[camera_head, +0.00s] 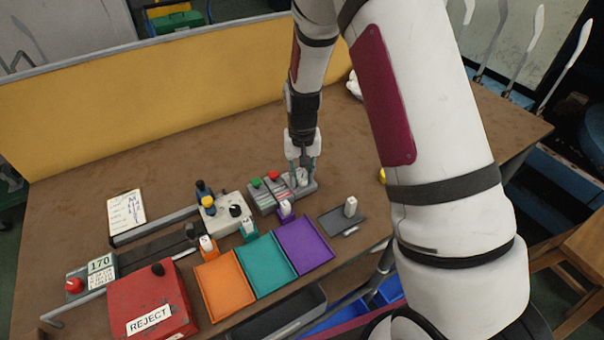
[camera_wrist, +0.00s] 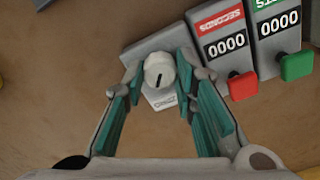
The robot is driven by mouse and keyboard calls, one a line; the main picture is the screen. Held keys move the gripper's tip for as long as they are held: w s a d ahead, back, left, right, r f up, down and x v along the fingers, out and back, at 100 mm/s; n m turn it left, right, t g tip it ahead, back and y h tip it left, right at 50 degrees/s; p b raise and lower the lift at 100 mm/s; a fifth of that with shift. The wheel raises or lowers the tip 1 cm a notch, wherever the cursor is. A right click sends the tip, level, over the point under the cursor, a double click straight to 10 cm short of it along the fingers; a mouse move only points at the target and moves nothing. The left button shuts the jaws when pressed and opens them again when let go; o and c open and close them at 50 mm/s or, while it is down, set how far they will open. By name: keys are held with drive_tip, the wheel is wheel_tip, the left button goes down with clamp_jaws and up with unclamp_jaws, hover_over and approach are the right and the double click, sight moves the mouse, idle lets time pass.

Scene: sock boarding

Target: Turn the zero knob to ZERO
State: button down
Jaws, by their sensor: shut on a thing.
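The zero knob (camera_wrist: 158,70) is a round, off-white knob with a short black pointer line. In the wrist view the line lies on the knob's lower half, slanting slightly, near a small label (camera_wrist: 166,103) too small to read surely. The knob sits on a grey base plate (camera_wrist: 150,47). My gripper (camera_wrist: 160,74) has its teal-padded fingers on either side of the knob, shut on it. In the head view my gripper (camera_head: 303,168) points down at the right end of the grey counter unit, over the knob (camera_head: 302,178).
Beside the knob are a SECONDS counter (camera_wrist: 222,45) reading 0000 with a red button (camera_wrist: 242,84), and another counter reading 0000 with a green button (camera_wrist: 297,66). Orange, teal and purple trays (camera_head: 304,245) and a red REJECT box (camera_head: 150,300) stand nearer. The table behind is clear.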

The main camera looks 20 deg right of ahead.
drive_tip(key=shift+m, duration=0.6)
drive_tip(key=c, duration=1.3)
unclamp_jaws()
